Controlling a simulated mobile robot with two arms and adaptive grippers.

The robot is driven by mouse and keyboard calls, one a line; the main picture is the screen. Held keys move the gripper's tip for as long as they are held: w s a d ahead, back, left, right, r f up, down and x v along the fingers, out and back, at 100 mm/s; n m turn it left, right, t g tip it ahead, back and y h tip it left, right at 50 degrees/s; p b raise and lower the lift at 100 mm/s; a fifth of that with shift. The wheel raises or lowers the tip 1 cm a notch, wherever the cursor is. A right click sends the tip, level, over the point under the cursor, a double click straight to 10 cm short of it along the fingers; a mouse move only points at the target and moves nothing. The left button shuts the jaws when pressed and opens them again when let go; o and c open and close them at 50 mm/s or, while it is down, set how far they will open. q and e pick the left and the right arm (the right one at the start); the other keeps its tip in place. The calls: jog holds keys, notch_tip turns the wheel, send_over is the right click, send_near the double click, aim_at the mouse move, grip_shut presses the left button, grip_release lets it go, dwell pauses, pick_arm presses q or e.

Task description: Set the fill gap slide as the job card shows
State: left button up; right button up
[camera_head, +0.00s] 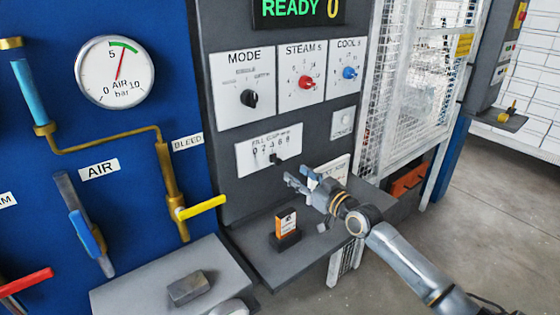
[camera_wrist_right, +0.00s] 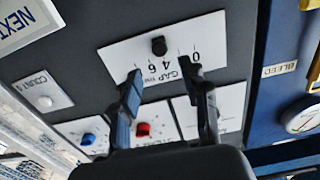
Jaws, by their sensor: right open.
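The fill gap slide has a small black knob (camera_head: 275,158) on a white scale plate (camera_head: 262,146) on the grey panel. The knob also shows in the right wrist view (camera_wrist_right: 158,46), upside down, close to the 4 and 6 marks; its exact reading is unclear. My right gripper (camera_head: 298,176) is open and empty, just right of and below the knob. In the wrist view its fingers (camera_wrist_right: 162,72) point at the plate with the knob between and beyond their tips, apart from it. One finger covers part of the scale. I cannot read any job card. My left gripper is not in view.
A grey shelf (camera_head: 262,258) below holds an orange and white box (camera_head: 286,222) in a black stand. Mode, steam (camera_head: 306,83) and cool knobs sit above the slide. A yellow-handled bleed valve (camera_head: 202,207) is at left; a white mesh guard (camera_head: 408,95) is at right.

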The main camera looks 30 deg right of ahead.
aim_at(280, 162)
jog(key=w, duration=0.8)
jog(key=shift+w+a, duration=0.3)
jog(key=shift+a, duration=0.05)
jog(key=shift+c, duration=0.2)
grip_shut()
